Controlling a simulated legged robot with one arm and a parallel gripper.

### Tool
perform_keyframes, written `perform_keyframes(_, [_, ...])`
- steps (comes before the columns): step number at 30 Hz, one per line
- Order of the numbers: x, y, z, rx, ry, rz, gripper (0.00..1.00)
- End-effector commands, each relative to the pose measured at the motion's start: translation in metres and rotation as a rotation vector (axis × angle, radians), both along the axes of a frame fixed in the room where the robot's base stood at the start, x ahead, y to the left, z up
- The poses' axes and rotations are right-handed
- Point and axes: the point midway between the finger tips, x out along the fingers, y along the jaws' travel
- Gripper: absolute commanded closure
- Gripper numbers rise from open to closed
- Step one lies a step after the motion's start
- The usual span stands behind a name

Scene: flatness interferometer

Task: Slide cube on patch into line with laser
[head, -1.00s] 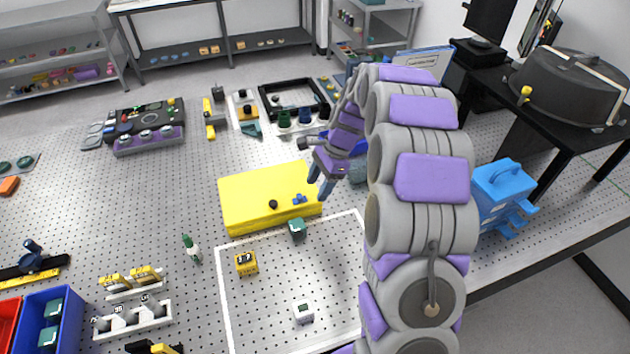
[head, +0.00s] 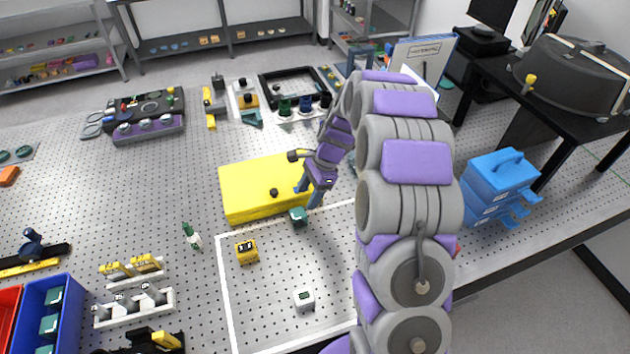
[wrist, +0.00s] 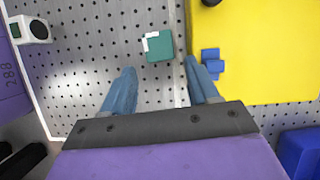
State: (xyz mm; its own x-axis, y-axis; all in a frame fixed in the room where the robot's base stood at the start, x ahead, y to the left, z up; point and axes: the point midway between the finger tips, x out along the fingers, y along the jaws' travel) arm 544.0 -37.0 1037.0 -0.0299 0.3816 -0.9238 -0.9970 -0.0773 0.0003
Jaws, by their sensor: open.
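A teal cube (head: 298,217) sits inside the white-outlined patch (head: 224,290), by its far edge and just in front of the yellow block. A yellow cube (head: 247,251) and a white cube (head: 304,300) also stand in the outline. My gripper (head: 307,197) is open and points down near the teal cube and the yellow block's right end. In the wrist view the teal cube (wrist: 159,46) lies ahead of the empty space between my fingers (wrist: 161,84); nothing is held. I cannot tell which thing is the laser, and no beam shows.
The large yellow block (head: 250,192) borders the patch's far edge; a small blue piece (wrist: 212,62) on it is close to my right finger in the wrist view. A green-and-white bottle-like object (head: 191,236) stands left of the patch. A blue drawer box (head: 495,185) is at right.

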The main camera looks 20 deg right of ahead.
Motion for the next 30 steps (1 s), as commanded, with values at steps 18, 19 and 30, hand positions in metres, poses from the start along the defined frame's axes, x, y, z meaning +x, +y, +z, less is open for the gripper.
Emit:
perform_keyframes(18, [-0.003, 0.035, -0.085, 0.001, 0.0, -0.001, 0.4])
perform_keyframes(19, [-0.003, 0.035, -0.086, 0.0, 0.0, -0.001, 0.4])
perform_keyframes(30, [-0.003, 0.037, -0.089, 0.0, -0.001, 0.0, 0.4])
